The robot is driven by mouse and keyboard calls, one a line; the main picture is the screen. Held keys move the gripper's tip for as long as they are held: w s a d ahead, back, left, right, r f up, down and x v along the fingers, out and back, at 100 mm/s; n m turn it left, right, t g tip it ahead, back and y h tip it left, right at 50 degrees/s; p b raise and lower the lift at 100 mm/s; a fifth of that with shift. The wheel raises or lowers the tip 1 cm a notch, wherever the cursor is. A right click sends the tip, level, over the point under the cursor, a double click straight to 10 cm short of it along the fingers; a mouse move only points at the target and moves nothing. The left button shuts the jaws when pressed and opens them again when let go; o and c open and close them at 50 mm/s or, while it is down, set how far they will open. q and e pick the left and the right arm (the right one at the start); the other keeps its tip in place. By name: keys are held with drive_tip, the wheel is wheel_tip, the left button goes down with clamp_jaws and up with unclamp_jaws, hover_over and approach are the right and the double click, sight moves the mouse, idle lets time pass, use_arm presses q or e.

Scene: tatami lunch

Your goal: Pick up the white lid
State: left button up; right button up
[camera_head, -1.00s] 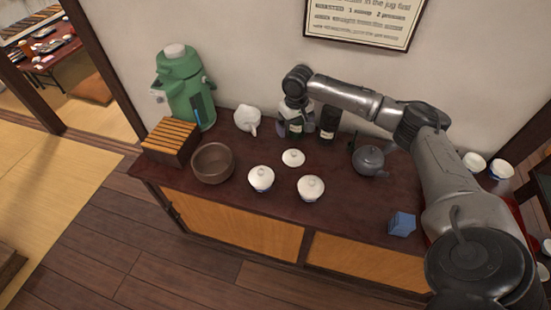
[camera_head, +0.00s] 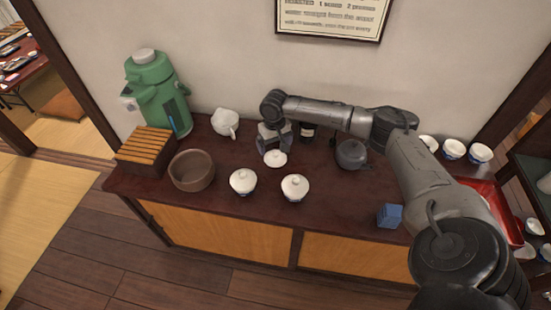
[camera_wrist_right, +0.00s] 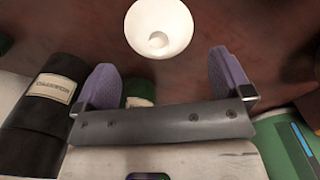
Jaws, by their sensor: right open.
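The white lid (camera_head: 275,158) lies alone on the dark red counter top, with its small round knob up. In the right wrist view the lid (camera_wrist_right: 160,22) shows at the top centre, beyond the fingertips. My right gripper (camera_head: 273,142) is just behind the lid and close to it in the head view. Its two purple fingers (camera_wrist_right: 166,72) are spread apart with nothing between them. Two lidded white bowls, a left one (camera_head: 243,181) and a right one (camera_head: 295,187), stand in front of the lid. My left gripper is not in view.
A brown bowl (camera_head: 191,171), slatted wooden box (camera_head: 146,150) and green dispenser (camera_head: 157,90) stand left. A white pot (camera_head: 225,122) and dark bottles (camera_head: 307,131) are behind. A grey kettle (camera_head: 351,154) and blue box (camera_head: 389,215) are right. The front middle is clear.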

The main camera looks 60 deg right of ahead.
sight(276, 152)
wheel_tip(276, 152, down, 5)
drive_tip(key=b, duration=0.2)
drive_tip(key=shift+s+b, duration=0.15)
drive_tip(key=shift+b, duration=0.15)
drive_tip(key=c, duration=0.9)
drive_tip(key=shift+f, duration=0.1)
drive_tip(key=c, duration=0.5)
drive_tip(key=shift+c, duration=0.2)
